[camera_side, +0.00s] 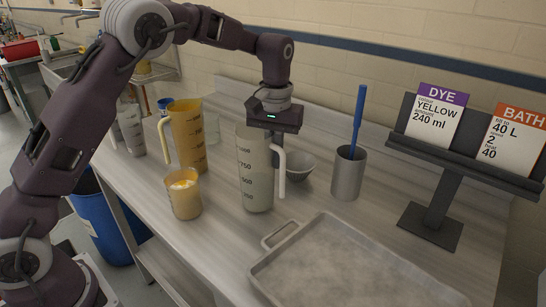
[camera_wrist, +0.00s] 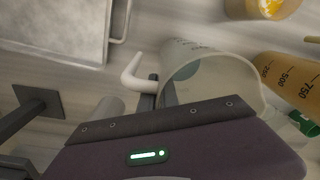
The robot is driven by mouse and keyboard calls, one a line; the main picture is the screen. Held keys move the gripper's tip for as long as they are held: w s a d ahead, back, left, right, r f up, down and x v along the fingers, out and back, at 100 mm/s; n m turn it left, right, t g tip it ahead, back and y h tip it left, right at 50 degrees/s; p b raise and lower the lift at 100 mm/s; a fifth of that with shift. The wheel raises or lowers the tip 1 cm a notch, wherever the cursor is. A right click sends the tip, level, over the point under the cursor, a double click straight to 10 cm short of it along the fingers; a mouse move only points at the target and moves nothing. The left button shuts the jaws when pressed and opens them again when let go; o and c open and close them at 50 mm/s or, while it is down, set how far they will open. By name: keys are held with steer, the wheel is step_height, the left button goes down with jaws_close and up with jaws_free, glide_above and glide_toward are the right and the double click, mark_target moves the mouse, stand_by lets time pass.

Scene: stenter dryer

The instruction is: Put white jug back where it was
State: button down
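The white jug (camera_side: 257,180) is tall and translucent, with dark volume marks and a white handle on its right. It is upright at the middle of the steel bench; whether its base touches the bench is unclear. My gripper (camera_side: 275,146) is at the jug's top, on the handle side. In the wrist view, the jug's open rim (camera_wrist: 212,72) is close beyond my gripper, and a dark finger shows beside the handle (camera_wrist: 134,76). The fingertips are mostly hidden, so their grip is unclear.
A yellow jug (camera_side: 187,137) and a cup of yellow-white material (camera_side: 184,196) stand left. A grey bowl (camera_side: 299,173) and a grey beaker with a blue stick (camera_side: 348,174) are right. A metal tray (camera_side: 340,268) lies in front. A sign stand (camera_side: 430,226) is far right.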

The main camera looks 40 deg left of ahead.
steer(key=shift+f, duration=0.1)
steer(key=c, duration=1.6)
jaws_free()
step_height(320, 180, up, 12)
steer(key=shift+d+r, duration=0.15)
steer(key=shift+r, duration=0.05)
steer(key=s+a+r+m+t+h, duration=0.1)
steer(key=s+r, duration=0.3)
steer(key=s, duration=0.3)
steer(key=s+a+r+t, duration=0.1)
steer(key=s+r+t, duration=0.15)
steer(key=s, duration=0.45)
steer(key=s+f+m+t, duration=0.1)
steer(key=s+f, duration=0.3)
steer(key=s, duration=0.5)
steer(key=s+f+m+t, duration=0.1)
steer(key=s+f, duration=0.3)
steer(key=s, duration=0.5)
steer(key=shift+s+d+f+m+y, duration=0.2)
steer(key=shift+d+m+y, duration=0.15)
steer(key=shift+m, duration=0.45)
